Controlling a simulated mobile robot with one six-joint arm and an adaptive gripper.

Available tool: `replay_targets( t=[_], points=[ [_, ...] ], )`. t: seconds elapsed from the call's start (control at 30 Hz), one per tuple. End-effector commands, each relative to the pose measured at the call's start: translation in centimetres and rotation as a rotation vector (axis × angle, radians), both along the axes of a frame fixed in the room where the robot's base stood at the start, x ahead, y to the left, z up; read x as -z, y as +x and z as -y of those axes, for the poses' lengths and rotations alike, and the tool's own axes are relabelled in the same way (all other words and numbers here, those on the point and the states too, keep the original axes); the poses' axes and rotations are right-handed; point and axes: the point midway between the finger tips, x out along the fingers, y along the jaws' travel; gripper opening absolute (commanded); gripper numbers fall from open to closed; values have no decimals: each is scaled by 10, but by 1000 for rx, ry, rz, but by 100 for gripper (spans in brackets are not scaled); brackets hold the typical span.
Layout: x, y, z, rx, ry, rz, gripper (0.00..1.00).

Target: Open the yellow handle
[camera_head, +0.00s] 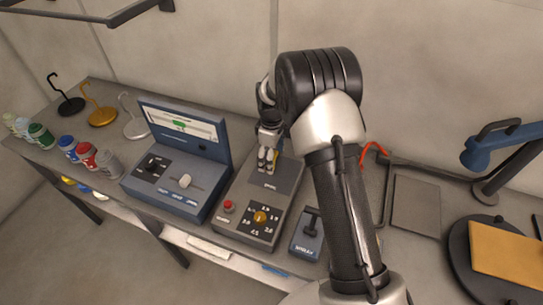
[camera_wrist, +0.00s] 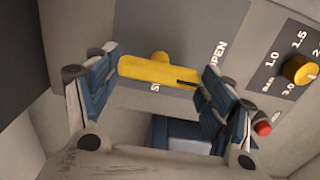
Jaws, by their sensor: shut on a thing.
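The yellow handle (camera_wrist: 158,71) is a lever on a grey panel, seen in the wrist view. It lies between the two blue-padded fingers of my gripper (camera_wrist: 152,88), which is shut on it, one finger near each end. The panel carries a label ending in "PEN" to the right of the handle; another label below it is mostly hidden. In the head view my gripper (camera_head: 268,160) reaches down onto the back part of the grey control box (camera_head: 240,205). The handle is largely hidden there by the fingers.
The box front has a yellow dial (camera_head: 260,217) and a red button (camera_head: 229,206). A blue console (camera_head: 165,190) with a raised screen stands close on the left. A small lever box (camera_head: 308,236) is at the right front. Jars, hooks and a blue lamp (camera_head: 503,148) stand farther off.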

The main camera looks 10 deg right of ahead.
Motion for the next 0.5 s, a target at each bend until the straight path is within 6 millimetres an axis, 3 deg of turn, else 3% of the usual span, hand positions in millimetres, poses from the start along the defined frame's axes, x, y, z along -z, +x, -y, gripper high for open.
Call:
replay_targets(
  t=[0.37,0.4,0.5],
  points=[
    [-1,1,0,-8,0,2,51],
    [-1,1,0,-8,-1,2,76],
    [-1,1,0,-7,-1,2,83]
  ],
)
